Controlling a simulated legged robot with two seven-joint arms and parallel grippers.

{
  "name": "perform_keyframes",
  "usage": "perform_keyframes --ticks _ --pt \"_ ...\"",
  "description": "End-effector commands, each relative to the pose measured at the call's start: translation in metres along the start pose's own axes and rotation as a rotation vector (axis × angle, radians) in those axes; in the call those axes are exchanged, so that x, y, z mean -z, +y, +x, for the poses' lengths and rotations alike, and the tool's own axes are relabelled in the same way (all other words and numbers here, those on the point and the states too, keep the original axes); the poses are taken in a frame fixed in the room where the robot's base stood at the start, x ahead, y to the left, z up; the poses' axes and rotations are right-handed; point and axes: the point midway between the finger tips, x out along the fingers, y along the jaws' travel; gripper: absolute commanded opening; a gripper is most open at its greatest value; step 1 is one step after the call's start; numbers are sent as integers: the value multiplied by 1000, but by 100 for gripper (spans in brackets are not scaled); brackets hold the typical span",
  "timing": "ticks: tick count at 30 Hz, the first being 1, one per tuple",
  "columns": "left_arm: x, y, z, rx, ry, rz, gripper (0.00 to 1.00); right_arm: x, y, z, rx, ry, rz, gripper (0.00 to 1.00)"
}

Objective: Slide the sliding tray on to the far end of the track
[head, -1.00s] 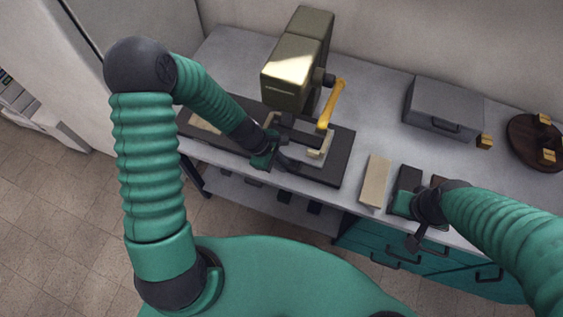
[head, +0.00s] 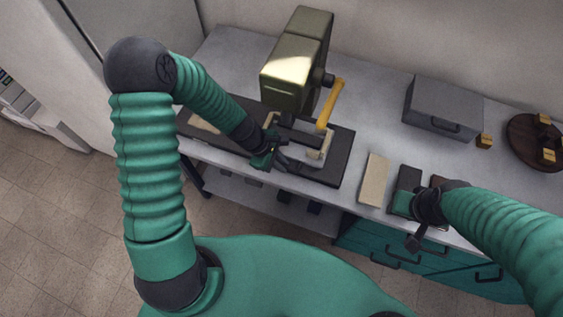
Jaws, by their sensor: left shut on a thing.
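The sliding tray (head: 325,148) is a cream frame on a dark, long track (head: 335,171). It sits towards the track's right end, under an olive press head (head: 299,62) with a yellow lever (head: 331,106). My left gripper (head: 282,159) is at the tray's near-left side, shut on the tray; its fingers and the gripped part are mostly hidden by the gripper body. My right gripper (head: 415,242) hangs by the table's front edge, away from the tray; its jaw gap is not clear.
A cream block (head: 373,180) and a dark block (head: 405,188) lie right of the track. A grey box (head: 443,105), a small yellow cube (head: 484,141) and a round brown board (head: 535,145) stand farther right. A cream plate (head: 204,123) shows at the track's left end.

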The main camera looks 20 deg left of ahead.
Motion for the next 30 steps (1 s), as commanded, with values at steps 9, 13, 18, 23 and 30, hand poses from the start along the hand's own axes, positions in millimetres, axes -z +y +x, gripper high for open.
perform_keyframes --ticks 9,13,18,23,30 --pt "0 2 -1 -5 1 1 0 0 0 0 0 0 0 36" --pt "0 3 -1 -5 1 1 0 0 0 0 0 0 0 36" --pt "-15 3 5 -5 0 4 0 0 0 0 0 0 0 36" --pt "-20 3 7 -6 0 3 0 0 0 0 0 0 0 36" --pt "-22 2 7 -3 -1 3 27 0 0 0 0 0 0 36"
